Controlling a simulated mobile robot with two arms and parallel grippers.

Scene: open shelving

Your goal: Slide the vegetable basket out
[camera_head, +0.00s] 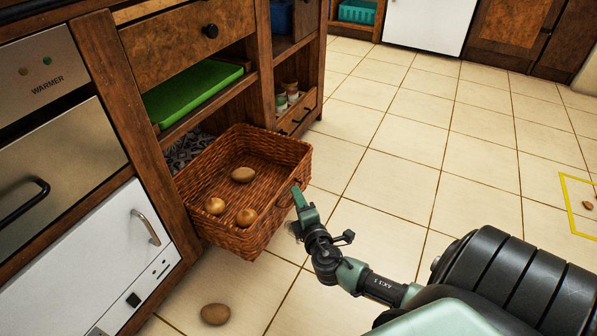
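The brown wicker vegetable basket (285,152) juts well out of a lower shelf opening, its back end still at the cabinet. Three potato-like vegetables lie in it: one at the middle (243,174), one at the left (214,206) and one near the front (246,217). My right gripper (297,212) is at the basket's outer right side, close to its front wall. A green fingertip overlaps the wall in the picture. Whether it touches or grips the basket, and how far the fingers are apart, I cannot tell. My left gripper is not in view.
A potato (215,314) lies on the tiled floor below the basket. A green tray (192,92) sits on the shelf above. The tiled floor to the right is mostly clear.

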